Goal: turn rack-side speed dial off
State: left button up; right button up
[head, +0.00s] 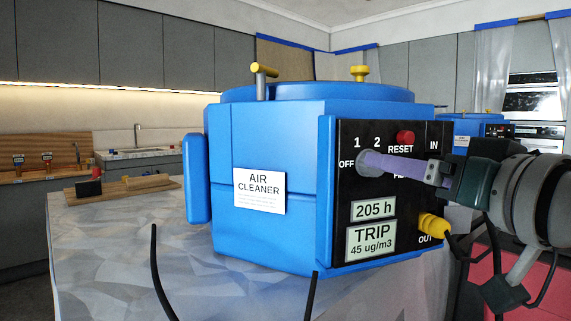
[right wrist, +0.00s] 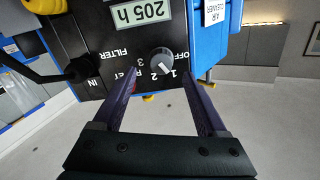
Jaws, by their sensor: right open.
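A blue air cleaner (head: 245,230) stands on a draped counter, its black control panel (head: 337,240) facing right. The panel carries the labels OFF, 1, 2, a red RESET button (head: 404,138), and displays reading 205 h and TRIP. In the right wrist view the grey speed dial (right wrist: 161,59) is upside down, with a light mark toward the 1 and 2 labels; which one is unclear. Contact is unclear.
A yellow OUT fitting (head: 432,225) with a dark hose sticks out below my right gripper. A yellow-topped handle (head: 264,71) rises from the lid. A second blue unit (head: 480,127) stands behind at right. A wooden board (head: 123,187) lies on the counter at left.

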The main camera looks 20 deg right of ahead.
jog(key=w, duration=0.3)
jog(key=shift+w, duration=0.25)
grip_shut()
dwell(0.5)
